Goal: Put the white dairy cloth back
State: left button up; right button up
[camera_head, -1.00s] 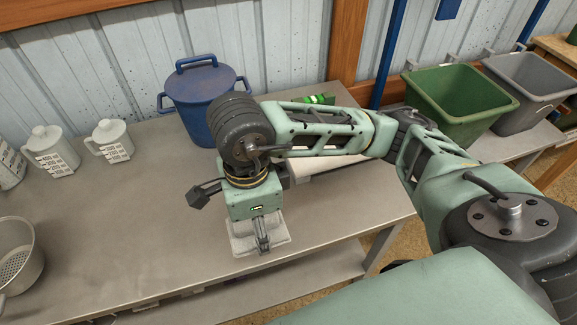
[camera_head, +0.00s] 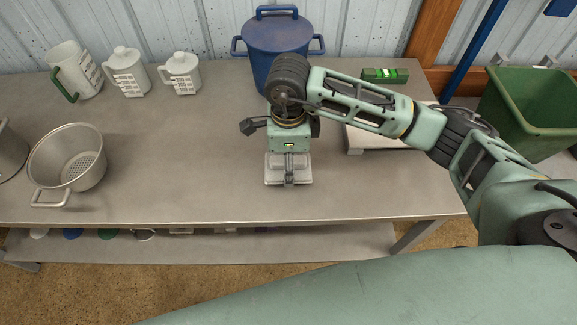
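My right gripper (camera_head: 290,178) points down over the table, its arm coming in from the right. Right under its fingers is a small, flat, pale grey-white folded piece (camera_head: 303,172), which looks like the dairy cloth. Its edges show on both sides of the fingers, near the front edge of the steel table (camera_head: 190,190). From above, I cannot tell whether the fingers are shut on it, or whether it rests on the table. My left gripper is out of view.
A blue lidded pot (camera_head: 277,42) stands behind my gripper. A steel strainer (camera_head: 72,165) and white jugs (camera_head: 127,72) stand at the left. A white slab (camera_head: 365,138) and a green box (camera_head: 385,75) lie partly behind my arm; a green bin (camera_head: 530,115) stands right.

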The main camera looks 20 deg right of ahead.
notch_tip(320, 180, down, 3)
jog(key=shift+f, duration=0.1)
jog(key=shift+f, duration=0.1)
jog(key=shift+f, duration=0.1)
jog(key=o, duration=1.1)
jog(key=shift+o, duration=0.2)
jog(key=shift+s, duration=0.1)
jog(key=shift+r+p, duration=0.35)
notch_tip(320, 180, up, 12)
jog(key=shift+f+b, duration=0.1)
jog(key=shift+b, duration=0.45)
